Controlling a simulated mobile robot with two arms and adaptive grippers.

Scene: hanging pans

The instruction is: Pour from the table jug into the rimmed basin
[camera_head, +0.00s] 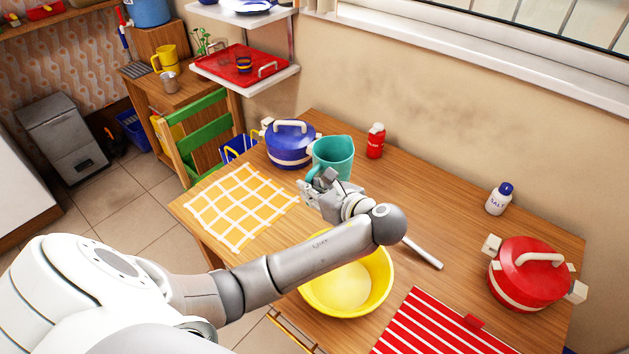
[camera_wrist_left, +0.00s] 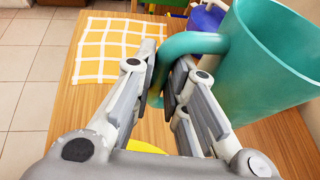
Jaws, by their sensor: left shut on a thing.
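The teal jug (camera_head: 335,155) is at the back of the wooden table, upright or nearly so, beside the blue pot. My left gripper (camera_head: 313,185) is shut on the jug's handle. In the left wrist view the gripper's fingers (camera_wrist_left: 165,85) close around the handle, with the jug (camera_wrist_left: 275,60) on the right. I cannot tell whether the jug touches the table. The yellow rimmed basin (camera_head: 350,285) stands at the table's front, below my left forearm, which hides part of its rim. The jug's contents are not visible. My right gripper is not in view.
A blue pot (camera_head: 290,145) stands left of the jug, a red bottle (camera_head: 375,141) right of it. A yellow checked cloth (camera_head: 240,207) lies at left. A salt shaker (camera_head: 498,199), red pot (camera_head: 528,275) and red striped cloth (camera_head: 440,325) are at right. The table's back middle is clear.

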